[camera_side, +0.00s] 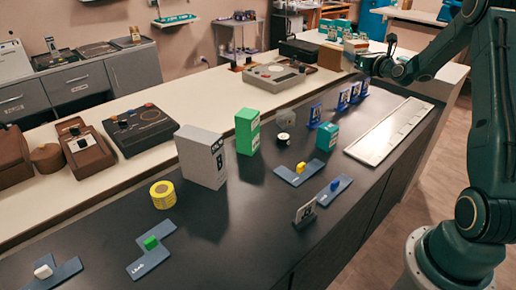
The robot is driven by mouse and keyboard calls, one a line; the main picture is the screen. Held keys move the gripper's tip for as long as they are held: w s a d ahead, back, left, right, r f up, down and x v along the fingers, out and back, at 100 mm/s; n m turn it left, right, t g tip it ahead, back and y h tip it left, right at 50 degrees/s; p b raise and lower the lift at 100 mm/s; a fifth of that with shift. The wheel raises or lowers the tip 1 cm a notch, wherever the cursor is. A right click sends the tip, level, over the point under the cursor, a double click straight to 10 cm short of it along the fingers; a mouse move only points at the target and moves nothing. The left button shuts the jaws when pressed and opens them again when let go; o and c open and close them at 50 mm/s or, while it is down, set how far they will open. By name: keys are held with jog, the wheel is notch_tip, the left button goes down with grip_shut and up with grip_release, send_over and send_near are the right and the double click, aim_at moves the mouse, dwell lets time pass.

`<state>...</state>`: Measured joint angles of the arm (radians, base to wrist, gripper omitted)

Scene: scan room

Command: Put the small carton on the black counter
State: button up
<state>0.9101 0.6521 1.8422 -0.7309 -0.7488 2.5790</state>
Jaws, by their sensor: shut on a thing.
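My gripper (364,62) is at the far end of the black counter (245,240), upper right in the side view, reaching left from my arm. It is shut on a small white and teal carton (356,46), mostly hidden by the fingers and small in the picture. A teal carton (327,137), a taller green carton (247,131) and a large grey-white box (201,157) stand upright on the black counter.
A yellow roll (162,194), small coloured blocks on blue-grey mats (152,249), upright blue cards (344,98) and a long white tray (388,131) are on the counter. The pale ledge behind holds a grey device (274,75). The counter's near left part has bare room.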

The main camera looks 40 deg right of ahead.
jog(key=shift+w+a+f, duration=0.1)
jog(key=shift+f, duration=2.2)
notch_tip(320, 180, down, 16)
jog(key=shift+f, duration=0.15)
jog(key=shift+f, duration=1.85)
jog(key=shift+f, duration=0.2)
jog(key=o, duration=1.1)
jog(key=shift+r, duration=0.2)
